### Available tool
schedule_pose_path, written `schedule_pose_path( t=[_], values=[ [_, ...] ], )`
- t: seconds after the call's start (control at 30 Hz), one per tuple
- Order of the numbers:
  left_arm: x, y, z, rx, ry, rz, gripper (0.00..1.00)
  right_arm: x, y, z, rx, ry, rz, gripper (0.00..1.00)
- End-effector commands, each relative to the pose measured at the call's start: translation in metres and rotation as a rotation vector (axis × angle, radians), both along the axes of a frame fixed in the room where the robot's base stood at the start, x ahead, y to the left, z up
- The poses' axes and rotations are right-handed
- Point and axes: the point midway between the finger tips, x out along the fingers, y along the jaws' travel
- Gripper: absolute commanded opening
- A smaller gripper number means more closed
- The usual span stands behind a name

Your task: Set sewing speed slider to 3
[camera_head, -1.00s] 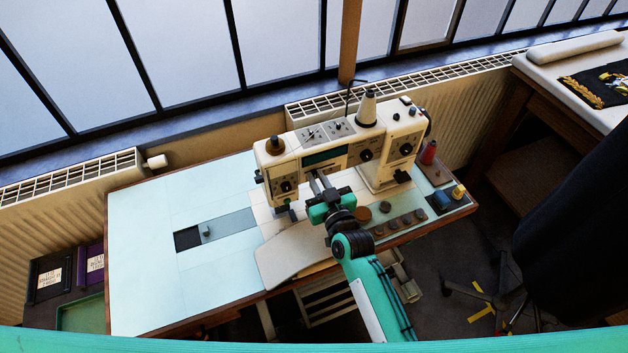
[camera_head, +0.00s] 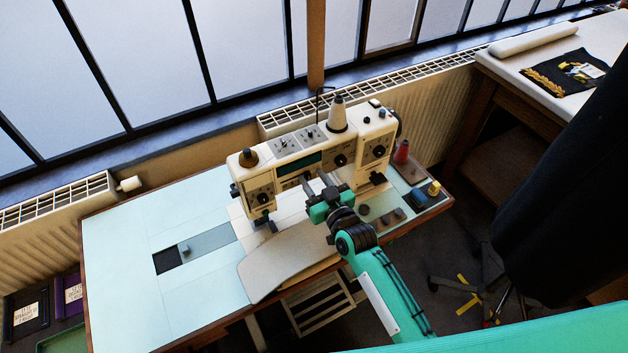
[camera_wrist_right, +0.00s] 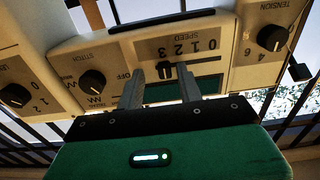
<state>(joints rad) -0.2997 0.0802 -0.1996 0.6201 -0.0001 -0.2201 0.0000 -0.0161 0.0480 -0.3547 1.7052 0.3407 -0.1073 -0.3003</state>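The cream sewing machine (camera_head: 262,185) stands on the pale blue table. The dark speed slider knob (camera_wrist_right: 166,71) is near the leftmost digit, at the end away from 0. My right gripper (camera_wrist_right: 160,88) is open, with one finger on each side of the knob. Gaps show beside the knob; fingertip contact cannot be told. In the head view the right gripper (camera_head: 318,184) is at the machine's front, hiding the slider. My left gripper is out of view.
The stitch knob (camera_wrist_right: 92,82) and tension knob (camera_wrist_right: 271,38) flank the speed panel. A thread cone (camera_head: 338,115) stands on top. A red spool (camera_head: 401,152) and small dark pieces lie right of the machine. The table's left side (camera_head: 115,250) is mostly clear.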

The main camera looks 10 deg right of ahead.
Motion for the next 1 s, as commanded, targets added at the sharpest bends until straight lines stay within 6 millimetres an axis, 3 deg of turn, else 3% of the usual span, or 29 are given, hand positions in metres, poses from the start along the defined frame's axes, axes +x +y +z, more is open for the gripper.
schedule_pose_path(
  t=[0.27, 0.7, 1.0],
  values=[
    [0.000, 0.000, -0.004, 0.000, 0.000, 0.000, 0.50, -0.014, -0.005, -0.002, 0.000, 0.001, 0.000, 0.36],
    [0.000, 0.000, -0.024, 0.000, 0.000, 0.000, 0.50, -0.093, -0.039, -0.003, 0.000, 0.002, 0.000, 0.36],
    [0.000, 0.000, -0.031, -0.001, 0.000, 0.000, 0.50, -0.124, -0.052, -0.001, 0.000, 0.001, -0.001, 0.36]
  ],
)
